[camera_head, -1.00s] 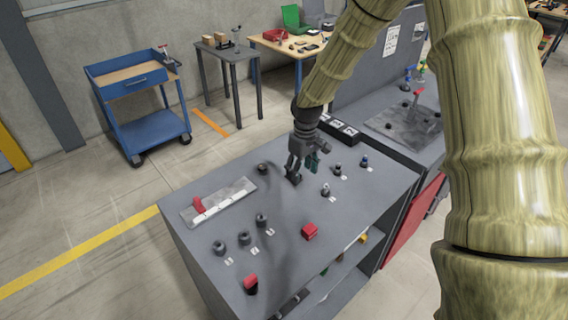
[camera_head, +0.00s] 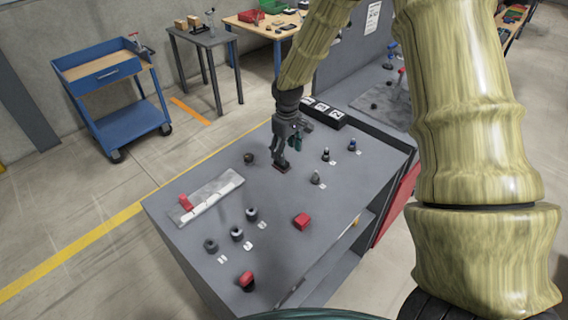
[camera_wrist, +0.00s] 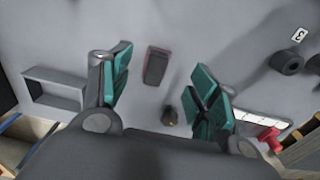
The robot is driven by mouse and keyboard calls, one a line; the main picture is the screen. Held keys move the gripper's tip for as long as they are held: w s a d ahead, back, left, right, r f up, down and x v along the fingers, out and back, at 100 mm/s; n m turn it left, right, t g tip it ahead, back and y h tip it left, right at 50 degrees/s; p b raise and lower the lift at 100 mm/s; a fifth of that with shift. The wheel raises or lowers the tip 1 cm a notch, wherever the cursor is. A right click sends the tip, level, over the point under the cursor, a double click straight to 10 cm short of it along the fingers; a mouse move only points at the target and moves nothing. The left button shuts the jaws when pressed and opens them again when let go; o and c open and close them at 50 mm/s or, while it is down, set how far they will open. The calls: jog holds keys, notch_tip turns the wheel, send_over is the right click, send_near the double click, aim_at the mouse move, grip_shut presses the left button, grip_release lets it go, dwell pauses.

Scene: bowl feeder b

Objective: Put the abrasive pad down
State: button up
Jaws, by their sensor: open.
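In the wrist view the pad (camera_wrist: 156,65) lies on the grey bench top, in the gap between my spread fingers and clear of both. In the head view the pad (camera_head: 283,168) is a small dark patch right below my fingertips. My gripper (camera_head: 285,157) points down over the bench top (camera_head: 265,205). In the wrist view my gripper (camera_wrist: 163,85) is open, with green finger pads apart and nothing held. The height of the fingertips above the bench is hard to tell.
A dark knob (camera_head: 249,158) and a pale plate (camera_head: 225,187) with a red piece lie left of my gripper. Several dark rings (camera_head: 237,234) and a red block (camera_head: 302,221) are nearer the front. Small bottle-like pieces (camera_head: 316,178) and a black numbered block (camera_head: 322,113) are to the right.

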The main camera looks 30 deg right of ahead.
jog(key=shift+g, duration=0.3)
jog(key=w+f, duration=0.1)
jog(key=w+f+p, duration=0.1)
jog(key=w+f, duration=0.1)
jog(key=f, duration=0.1)
jog(key=shift+w+a+f, duration=0.1)
jog(key=shift+w+a, duration=0.15)
jog(key=shift+w, duration=0.1)
jog(key=shift+f+p, duration=0.3)
jog(key=shift+p, duration=0.15)
jog(key=shift+s+f+p, duration=0.4)
jog(key=shift+s+f, duration=0.05)
jog(key=shift+f, duration=0.1)
jog(key=shift+s, duration=0.65)
jog(key=shift+w+f, duration=0.8)
jog(key=shift+f, duration=0.1)
jog(key=shift+s+r, duration=0.35)
jog(key=shift+s, duration=0.05)
jog(key=c, duration=1)
jog(key=shift+c, duration=1)
jog(key=shift+w, duration=0.1)
